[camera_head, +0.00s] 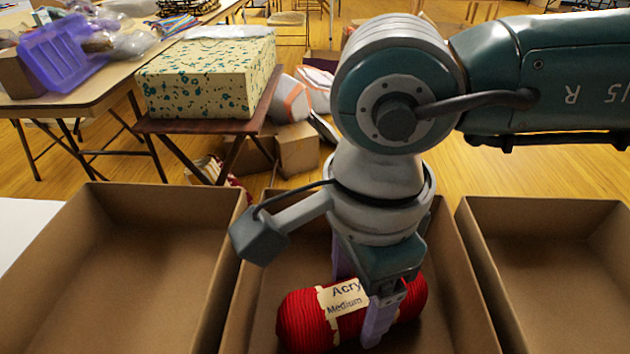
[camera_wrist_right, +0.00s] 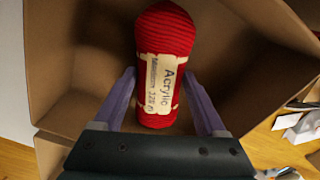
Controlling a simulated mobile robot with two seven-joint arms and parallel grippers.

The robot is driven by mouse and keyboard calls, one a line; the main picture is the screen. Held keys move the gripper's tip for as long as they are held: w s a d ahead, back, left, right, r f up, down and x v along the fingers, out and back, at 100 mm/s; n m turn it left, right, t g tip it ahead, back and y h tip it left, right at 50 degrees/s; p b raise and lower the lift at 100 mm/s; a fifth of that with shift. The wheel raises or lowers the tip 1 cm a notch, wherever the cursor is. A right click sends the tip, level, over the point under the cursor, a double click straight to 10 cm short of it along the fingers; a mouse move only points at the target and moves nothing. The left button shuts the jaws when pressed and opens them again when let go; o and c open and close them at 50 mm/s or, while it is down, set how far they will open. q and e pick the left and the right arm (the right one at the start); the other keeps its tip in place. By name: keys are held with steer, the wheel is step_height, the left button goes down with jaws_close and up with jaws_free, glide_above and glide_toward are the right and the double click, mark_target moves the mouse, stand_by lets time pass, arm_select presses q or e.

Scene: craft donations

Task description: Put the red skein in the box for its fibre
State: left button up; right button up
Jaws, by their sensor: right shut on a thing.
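The red skein (camera_head: 300,322) has a cream label reading "Acrylic" and "Medium". My right gripper (camera_head: 362,300) is shut on the skein around its middle, one lilac finger on each side. The skein lies lengthwise across the middle cardboard box (camera_head: 465,285), within its walls; I cannot tell whether it touches the floor of the box. In the right wrist view the skein (camera_wrist_right: 165,32) stands between the two fingers with the label facing the camera. No fibre marking shows on any box. My left gripper is out of view.
Open, empty-looking cardboard boxes stand to the left (camera_head: 130,245) and right (camera_head: 550,265). Behind, a small table holds a teal-speckled box (camera_head: 205,78), and another table holds a purple basket (camera_head: 65,50). Bags and cartons lie on the wooden floor.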

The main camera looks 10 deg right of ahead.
mark_target(357, 292)
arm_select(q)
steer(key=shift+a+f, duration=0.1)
arm_select(e)
steer(key=o, duration=1.3)
steer(key=shift+f, duration=0.1)
arm_select(q)
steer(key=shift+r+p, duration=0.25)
steer(key=shift+p, duration=0.05)
arm_select(e)
steer(key=shift+r, duration=0.25)
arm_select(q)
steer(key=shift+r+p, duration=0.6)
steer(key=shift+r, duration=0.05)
arm_select(e)
step_height(357, 292, up, 12)
steer(key=shift+f, duration=0.1)
